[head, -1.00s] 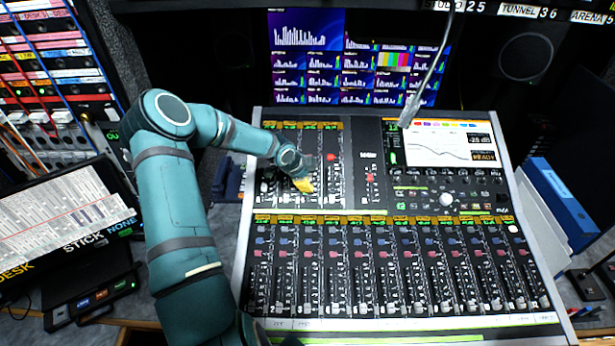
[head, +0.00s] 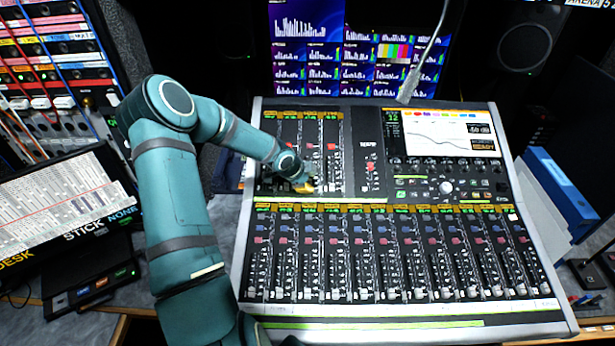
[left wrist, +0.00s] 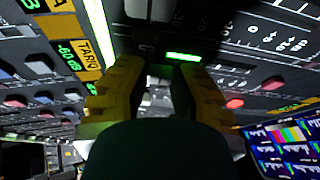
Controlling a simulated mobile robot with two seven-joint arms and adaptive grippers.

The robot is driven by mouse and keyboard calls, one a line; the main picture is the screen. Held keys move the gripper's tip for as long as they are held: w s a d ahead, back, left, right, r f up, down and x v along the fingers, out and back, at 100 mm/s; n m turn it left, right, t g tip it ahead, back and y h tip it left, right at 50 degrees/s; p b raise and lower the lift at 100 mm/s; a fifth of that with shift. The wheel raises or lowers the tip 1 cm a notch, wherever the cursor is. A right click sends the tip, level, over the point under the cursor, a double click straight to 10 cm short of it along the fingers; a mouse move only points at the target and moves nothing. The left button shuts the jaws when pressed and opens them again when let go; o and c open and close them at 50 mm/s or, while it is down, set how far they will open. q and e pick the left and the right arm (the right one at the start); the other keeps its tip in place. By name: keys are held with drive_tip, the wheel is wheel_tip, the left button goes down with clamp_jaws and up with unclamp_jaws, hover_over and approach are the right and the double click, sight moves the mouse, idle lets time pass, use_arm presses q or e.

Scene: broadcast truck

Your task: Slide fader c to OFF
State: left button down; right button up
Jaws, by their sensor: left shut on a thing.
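The mixing desk (head: 253,225) has a short upper-left bank of faders. My left gripper (head: 306,187) is at the near end of that bank, around its third strip, which I take to be fader c; its letter is not readable. In the left wrist view my gripper's yellow fingers (left wrist: 156,92) are shut on a fader cap, mostly hidden between and behind them. The desk screen (head: 440,135) shows a curve and a reading that looks like -60 dB. My right gripper is not in view.
A longer fader bank (head: 390,270) lies just in front of the upper one. Monitors (head: 350,50) stand behind the desk, and a gooseneck microphone (head: 408,92) hangs over its back edge. A blue binder (head: 560,185) is at the right, a tilted script display (head: 65,205) at the left.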

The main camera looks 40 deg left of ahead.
use_arm(q)
drive_tip(key=shift+s+d+f, duration=0.55)
drive_tip(key=shift+s+d, duration=0.1)
drive_tip(key=shift+s, duration=0.05)
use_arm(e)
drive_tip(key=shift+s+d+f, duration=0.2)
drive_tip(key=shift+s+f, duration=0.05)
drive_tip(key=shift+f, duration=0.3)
use_arm(q)
drive_tip(key=c, duration=0.8)
unclamp_jaws()
drive_tip(key=shift+r, duration=0.1)
drive_tip(key=shift+s+a+r, duration=0.1)
drive_tip(key=shift+r, duration=0.15)
drive_tip(key=v, duration=1.1)
drive_tip(key=shift+s+r, duration=0.1)
drive_tip(key=shift+r, duration=0.05)
